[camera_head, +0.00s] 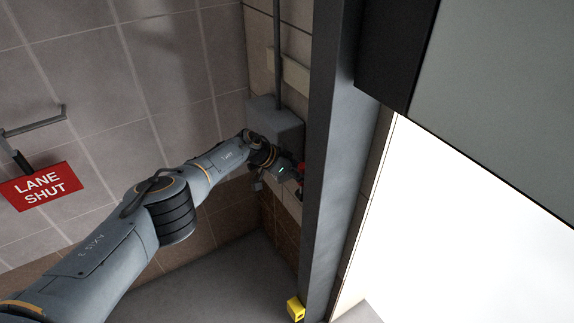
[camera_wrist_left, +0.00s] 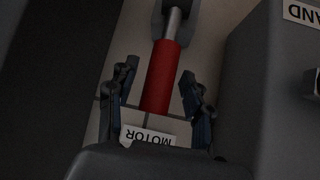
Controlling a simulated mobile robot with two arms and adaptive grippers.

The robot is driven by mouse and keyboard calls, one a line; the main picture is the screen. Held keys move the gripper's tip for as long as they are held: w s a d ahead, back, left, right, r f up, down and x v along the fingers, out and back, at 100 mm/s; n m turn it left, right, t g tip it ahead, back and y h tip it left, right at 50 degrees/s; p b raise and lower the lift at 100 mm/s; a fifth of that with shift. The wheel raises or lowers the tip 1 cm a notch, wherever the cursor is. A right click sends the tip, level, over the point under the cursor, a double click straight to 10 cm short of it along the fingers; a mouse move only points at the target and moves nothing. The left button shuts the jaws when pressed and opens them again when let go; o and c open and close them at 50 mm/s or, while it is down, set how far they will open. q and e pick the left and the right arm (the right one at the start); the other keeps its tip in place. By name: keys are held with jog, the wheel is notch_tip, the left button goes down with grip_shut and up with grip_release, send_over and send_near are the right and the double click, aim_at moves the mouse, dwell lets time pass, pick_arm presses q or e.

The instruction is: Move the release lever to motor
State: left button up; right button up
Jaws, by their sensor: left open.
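The release lever (camera_wrist_left: 162,75) shows in the left wrist view as a red grip on a grey metal rod, which comes down from a dark pivot at the top. My left gripper (camera_wrist_left: 158,80) is open, with one finger on each side of the red grip and visible gaps between. An upside-down MOTOR label (camera_wrist_left: 149,137) lies past the grip's lower end. Part of another upside-down label, reading "AND" (camera_wrist_left: 302,13), is at the upper right. In the head view, my left gripper (camera_head: 285,171) is at the wall beside a small red part (camera_head: 300,170). My right gripper is not in view.
A grey box (camera_head: 278,122) with a vertical conduit is on the wall just above my left gripper. A grey post (camera_head: 335,150) stands close on the right. A red LANE SHUT sign (camera_head: 41,187) hangs at left. A yellow block (camera_head: 295,308) is near the post's foot.

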pick_arm(q)
jog(key=shift+a+r, duration=0.4)
jog(key=shift+a, duration=0.05)
jog(key=v, duration=1)
jog(key=shift+s, duration=0.25)
